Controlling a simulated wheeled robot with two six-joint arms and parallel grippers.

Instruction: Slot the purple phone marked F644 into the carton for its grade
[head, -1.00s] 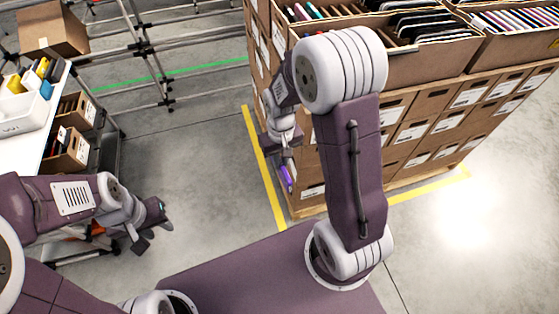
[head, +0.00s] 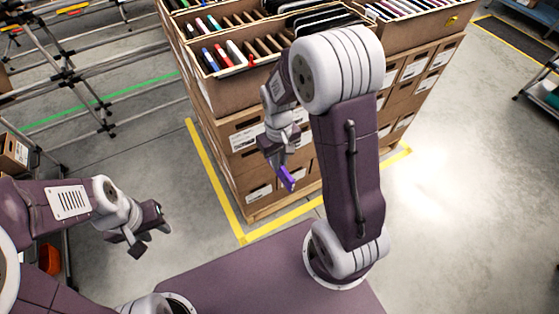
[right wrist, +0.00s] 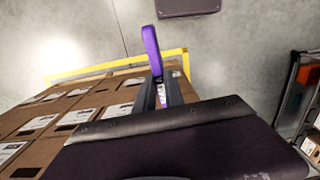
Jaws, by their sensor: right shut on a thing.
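The purple phone (head: 287,179) hangs below my right gripper (head: 281,166) in the head view, in front of the stacked cartons. In the right wrist view the phone (right wrist: 151,48) stands out between the two fingers of the right gripper (right wrist: 160,88), which is shut on it. Its marking cannot be read. My left gripper (head: 147,240) is over bare floor at the left; it looks empty, with its fingers apart. Open cartons (head: 221,90) on top of the stack hold upright phones in slots. Their grade labels are too small to read.
The carton stack (head: 243,135) stands on a pallet inside yellow floor tape (head: 214,178). A metal rack (head: 75,75) is at the upper left. My right arm hides part of the stack. Grey floor at the right (head: 450,180) is clear.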

